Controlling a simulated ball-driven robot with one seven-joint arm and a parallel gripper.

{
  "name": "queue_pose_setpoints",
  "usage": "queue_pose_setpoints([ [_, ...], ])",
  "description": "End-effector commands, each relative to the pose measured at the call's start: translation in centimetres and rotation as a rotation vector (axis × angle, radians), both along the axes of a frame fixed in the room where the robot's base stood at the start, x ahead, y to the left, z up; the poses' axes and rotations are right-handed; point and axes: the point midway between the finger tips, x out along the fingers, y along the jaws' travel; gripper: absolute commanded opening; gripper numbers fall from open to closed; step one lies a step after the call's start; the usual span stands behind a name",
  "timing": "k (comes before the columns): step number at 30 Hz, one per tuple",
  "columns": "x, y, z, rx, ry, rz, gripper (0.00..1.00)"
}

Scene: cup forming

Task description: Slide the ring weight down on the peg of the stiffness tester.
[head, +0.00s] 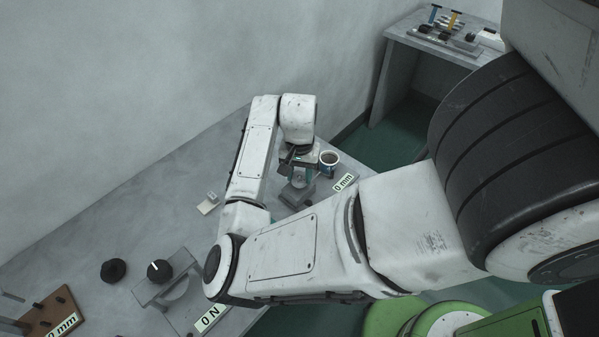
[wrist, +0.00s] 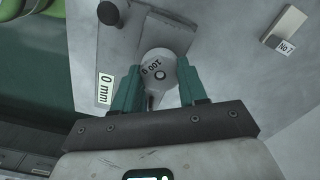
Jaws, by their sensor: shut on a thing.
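The grey stiffness tester (wrist: 122,42) lies beneath, with a "0 mm" display (wrist: 105,89). In the head view my gripper (head: 298,166) hangs over the tester (head: 296,197), and the weight is small and partly hidden there.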

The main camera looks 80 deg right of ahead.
Motion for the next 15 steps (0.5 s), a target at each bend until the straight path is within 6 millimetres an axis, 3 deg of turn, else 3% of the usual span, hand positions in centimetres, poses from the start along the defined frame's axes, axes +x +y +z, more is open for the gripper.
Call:
queue_pose_setpoints([
  [15, 0.01, 0.0, -0.75, 0.0, 0.0, 0.0, 0.1],
])
